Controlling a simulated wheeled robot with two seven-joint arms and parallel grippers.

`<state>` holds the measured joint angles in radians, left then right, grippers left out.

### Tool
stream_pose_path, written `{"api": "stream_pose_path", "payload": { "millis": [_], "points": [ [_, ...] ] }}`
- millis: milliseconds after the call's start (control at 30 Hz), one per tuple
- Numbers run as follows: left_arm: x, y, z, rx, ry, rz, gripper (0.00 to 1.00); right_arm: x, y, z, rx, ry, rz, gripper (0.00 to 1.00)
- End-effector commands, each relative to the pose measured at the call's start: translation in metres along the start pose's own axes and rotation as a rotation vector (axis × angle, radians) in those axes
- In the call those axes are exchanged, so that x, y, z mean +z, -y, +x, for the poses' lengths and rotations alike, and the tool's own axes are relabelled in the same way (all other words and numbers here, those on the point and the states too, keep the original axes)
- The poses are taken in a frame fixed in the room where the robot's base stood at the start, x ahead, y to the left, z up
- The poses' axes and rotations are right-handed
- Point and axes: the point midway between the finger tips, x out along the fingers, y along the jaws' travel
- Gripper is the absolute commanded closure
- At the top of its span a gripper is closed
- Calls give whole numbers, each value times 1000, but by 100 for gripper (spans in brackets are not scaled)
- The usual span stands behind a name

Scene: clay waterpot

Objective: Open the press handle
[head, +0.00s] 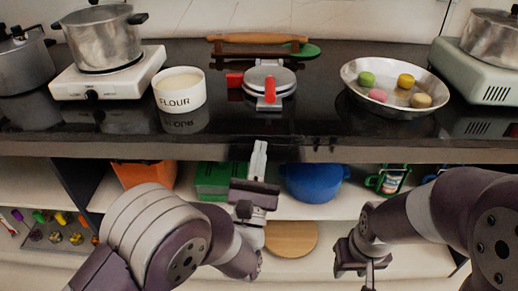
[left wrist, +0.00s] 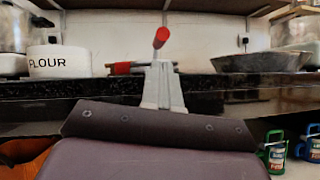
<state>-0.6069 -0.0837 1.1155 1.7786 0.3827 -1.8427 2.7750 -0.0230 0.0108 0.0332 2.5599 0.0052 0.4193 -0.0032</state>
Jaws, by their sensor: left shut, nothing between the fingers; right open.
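The press (head: 268,77) is a round silver plate device on the dark counter. Its handle has a red grip (head: 270,91) at the front, pointing toward me; the grip also shows raised in the left wrist view (left wrist: 162,37). My left gripper (head: 259,147) is shut and empty, in front of the counter edge and below the press, apart from it. In the left wrist view, its pale fingers (left wrist: 163,80) cover part of the press. My right gripper (head: 368,270) is open and low at the right, in front of the shelf, far from the press.
The white flour pot (head: 179,90) stands left of the press. A metal bowl (head: 384,103) with several coloured balls stands to the right. A wooden rolling pin (head: 258,39) lies behind. The counter's front edge (head: 320,150) is close to my left gripper; shelves with items lie below.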

Motion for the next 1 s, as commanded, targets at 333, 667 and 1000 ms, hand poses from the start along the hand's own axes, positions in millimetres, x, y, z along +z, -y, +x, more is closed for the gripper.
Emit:
{"api": "stream_pose_path", "payload": {
  "millis": [333, 667, 1000],
  "points": [
    [-1, 0, 62, 0, 0, 2, 100, 1, 0, 7, 0, 0, 0, 57],
    [-1, 0, 75, -1, -2, 4, 100, 1, 0, 7, 0, 0, 0, 57],
    [8, 6, 80, -6, -18, -1, 100, 0, 0, 0, 0, 0, 0, 57]
  ]
}}
